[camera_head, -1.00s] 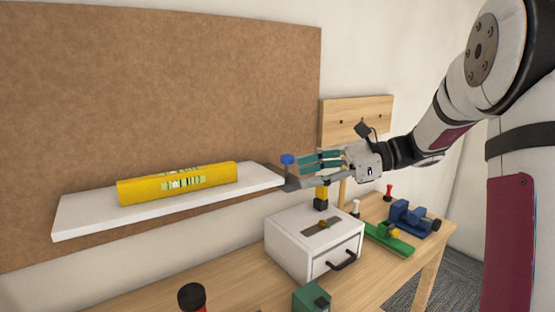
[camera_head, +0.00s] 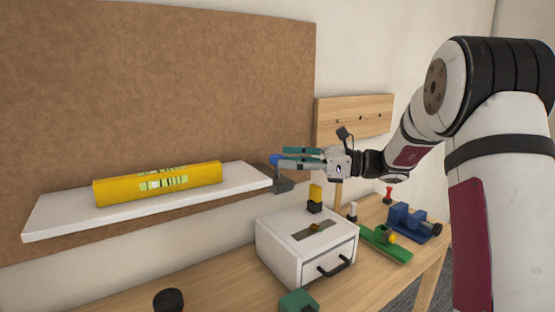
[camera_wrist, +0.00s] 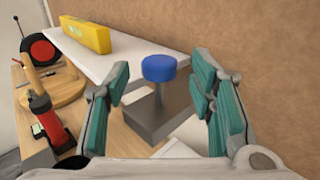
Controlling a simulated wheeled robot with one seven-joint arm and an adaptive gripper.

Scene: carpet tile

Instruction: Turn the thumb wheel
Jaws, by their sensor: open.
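The blue thumb wheel (camera_wrist: 159,69) stands on a thin post above a grey bracket (camera_wrist: 150,118) at the right end of the white shelf. In the head view the wheel (camera_head: 275,160) shows at the tips of my gripper, partly covered by the fingers. My gripper (camera_wrist: 162,85) is open, with teal-padded fingers to the left and right of the wheel in the wrist view. I see gaps on both sides of the wheel and no clear contact. A yellow spirit level (camera_head: 158,183) lies on the white shelf (camera_head: 60,218).
Below is a wooden bench (camera_head: 215,290) with a white drawer box (camera_head: 280,245), a green tool (camera_head: 385,247), a blue vise (camera_head: 412,222) and a dark-topped item (camera_head: 168,300). The brown board (camera_head: 150,90) stands close behind the shelf. Open air lies in front of the shelf.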

